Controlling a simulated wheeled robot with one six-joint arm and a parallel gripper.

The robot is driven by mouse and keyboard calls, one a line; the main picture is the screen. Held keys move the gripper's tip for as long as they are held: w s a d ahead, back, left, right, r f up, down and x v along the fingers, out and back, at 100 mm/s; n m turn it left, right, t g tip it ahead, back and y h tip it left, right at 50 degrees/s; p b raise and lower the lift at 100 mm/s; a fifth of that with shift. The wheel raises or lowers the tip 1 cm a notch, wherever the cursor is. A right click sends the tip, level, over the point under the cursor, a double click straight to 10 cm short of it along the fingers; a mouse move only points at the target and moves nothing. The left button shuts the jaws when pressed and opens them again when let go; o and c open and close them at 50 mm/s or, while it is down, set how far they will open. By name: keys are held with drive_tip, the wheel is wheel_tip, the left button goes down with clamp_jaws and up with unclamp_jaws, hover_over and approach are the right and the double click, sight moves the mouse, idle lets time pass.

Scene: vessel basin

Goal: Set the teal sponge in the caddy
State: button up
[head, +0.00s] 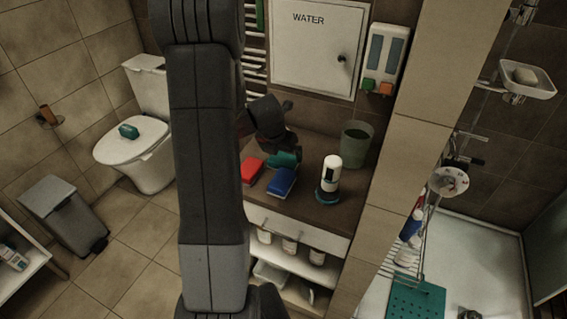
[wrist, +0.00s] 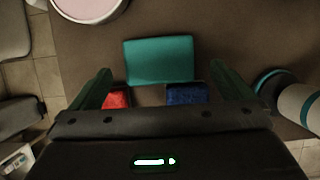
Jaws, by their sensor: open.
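The teal sponge (head: 284,158) lies flat on the brown counter, behind a red sponge (head: 251,170) and a blue sponge (head: 281,183). My gripper (head: 281,147) is low over the teal sponge. In the wrist view the gripper (wrist: 160,72) is open and empty, one finger on each side, with the teal sponge (wrist: 159,60) centred between and slightly beyond the fingertips. I cannot tell whether it touches. A wire rack with bottles (head: 398,272) in the shower at right looks like the caddy; its inside is partly hidden.
A white bottle with a dark teal base (head: 330,178) stands on the counter right of the sponges, near a green cup (head: 357,141). A round pink-topped thing (wrist: 90,6) is at the wrist view's upper left. Another teal object (head: 128,131) lies on the toilet lid. A tiled wall edge (head: 392,165) separates counter and shower.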

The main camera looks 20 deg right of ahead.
sight(283, 158)
drive_tip(key=shift+x, duration=2.55)
drive_tip(key=shift+a, duration=0.1)
drive_tip(key=shift+c, duration=0.4)
